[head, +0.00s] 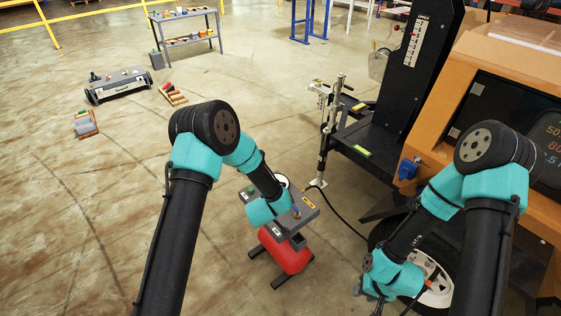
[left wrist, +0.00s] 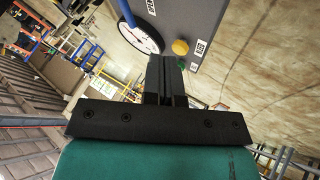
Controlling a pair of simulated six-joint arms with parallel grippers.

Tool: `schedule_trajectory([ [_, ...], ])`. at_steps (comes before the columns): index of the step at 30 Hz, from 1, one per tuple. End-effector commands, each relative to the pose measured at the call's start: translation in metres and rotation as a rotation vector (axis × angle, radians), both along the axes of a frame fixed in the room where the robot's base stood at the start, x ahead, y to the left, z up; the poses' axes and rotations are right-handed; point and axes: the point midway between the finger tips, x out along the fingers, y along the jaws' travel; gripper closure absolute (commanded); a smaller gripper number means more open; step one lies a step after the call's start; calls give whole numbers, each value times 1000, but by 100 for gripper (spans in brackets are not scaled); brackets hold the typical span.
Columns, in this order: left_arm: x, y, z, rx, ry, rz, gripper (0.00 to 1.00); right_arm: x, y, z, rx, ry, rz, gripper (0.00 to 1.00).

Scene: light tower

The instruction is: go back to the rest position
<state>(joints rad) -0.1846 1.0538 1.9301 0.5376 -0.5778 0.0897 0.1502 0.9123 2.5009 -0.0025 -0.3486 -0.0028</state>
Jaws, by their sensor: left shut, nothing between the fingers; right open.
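My left arm reaches over a grey panel (head: 309,213) on top of a red tank (head: 288,256) in the head view. In the left wrist view my left gripper (left wrist: 167,78) is shut with nothing between its fingers. Its fingers point toward the grey panel (left wrist: 205,15), near a yellow knob (left wrist: 180,47) and a round white-faced gauge (left wrist: 138,32); I cannot tell whether they touch. My right gripper (head: 368,297) is low at the right, beside a wheel with a pale rim (head: 437,296). It is open, and its fingers are partly hidden by its own wrist.
An orange cabinet (head: 450,105) with a dark screen and a tall black machine (head: 412,65) crowd the right side. A metal stand (head: 328,135) and a black hose stand behind the tank. A grey low cart (head: 120,82) and trays lie far left.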

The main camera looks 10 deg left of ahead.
Motion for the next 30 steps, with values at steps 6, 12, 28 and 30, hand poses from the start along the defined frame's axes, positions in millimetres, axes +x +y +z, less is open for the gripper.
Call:
schedule_trajectory([
  [6, -16, 14, -7, 9, 37, -31, 100, 0, 0, 0, 0, 0, 0, 57],
  [12, -88, 60, -27, 27, 187, -169, 100, 0, 0, 0, 0, 0, 0, 57],
  [28, -272, 120, -30, -46, 501, -511, 100, 0, 0, 0, 0, 0, 0, 57],
  [30, -272, 120, -30, -46, 501, -511, 100, 0, 0, 0, 0, 0, 0, 57],
])
